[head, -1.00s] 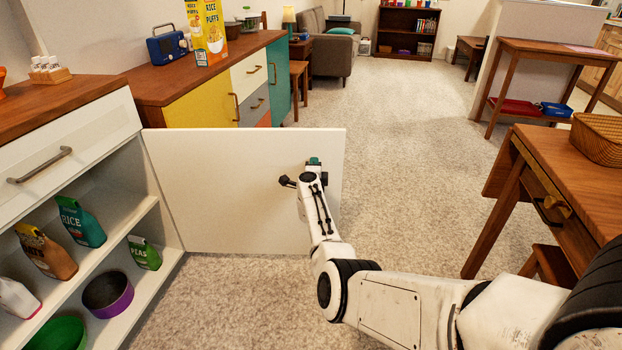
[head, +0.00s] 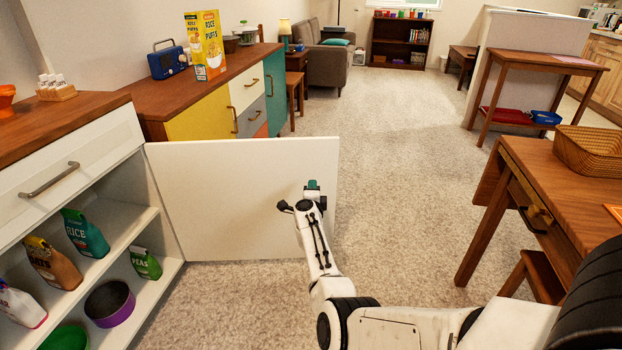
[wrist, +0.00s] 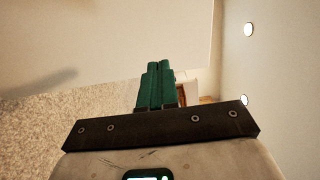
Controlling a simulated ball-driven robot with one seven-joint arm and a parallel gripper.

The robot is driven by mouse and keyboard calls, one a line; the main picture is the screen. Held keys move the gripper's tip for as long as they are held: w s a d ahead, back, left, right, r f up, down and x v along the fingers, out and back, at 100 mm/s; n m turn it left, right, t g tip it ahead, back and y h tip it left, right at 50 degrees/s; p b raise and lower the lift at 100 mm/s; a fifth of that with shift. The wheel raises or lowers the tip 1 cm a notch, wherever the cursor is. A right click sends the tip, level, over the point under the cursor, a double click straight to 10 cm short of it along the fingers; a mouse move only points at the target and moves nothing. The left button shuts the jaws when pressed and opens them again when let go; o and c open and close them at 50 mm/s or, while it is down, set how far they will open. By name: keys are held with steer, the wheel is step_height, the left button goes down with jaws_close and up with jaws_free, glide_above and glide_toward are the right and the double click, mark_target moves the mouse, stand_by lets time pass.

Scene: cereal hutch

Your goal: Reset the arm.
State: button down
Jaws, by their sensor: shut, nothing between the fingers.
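My gripper (head: 313,185) is in the middle of the head view, at the end of my raised white arm. Its short teal fingers are together and empty, as the wrist view (wrist: 155,85) shows. It stands in front of the open white cabinet door (head: 240,200) in the head view, near the door's right end. I cannot tell whether it touches the door. The wrist view also shows a pale flat surface (wrist: 110,40) above the fingers and a patch of carpet at left.
The open hutch (head: 130,225) at left holds a rice bag (head: 85,233), a peas bag (head: 145,263) and a purple bowl (head: 110,302). A cereal box (head: 205,46) stands on the coloured sideboard (head: 200,122). A wooden table (head: 570,180) is at right. Carpet between is clear.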

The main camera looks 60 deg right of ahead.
steer(key=p+v, duration=0.4)
steer(key=v, duration=0.3)
steer(key=shift+s, duration=0.3)
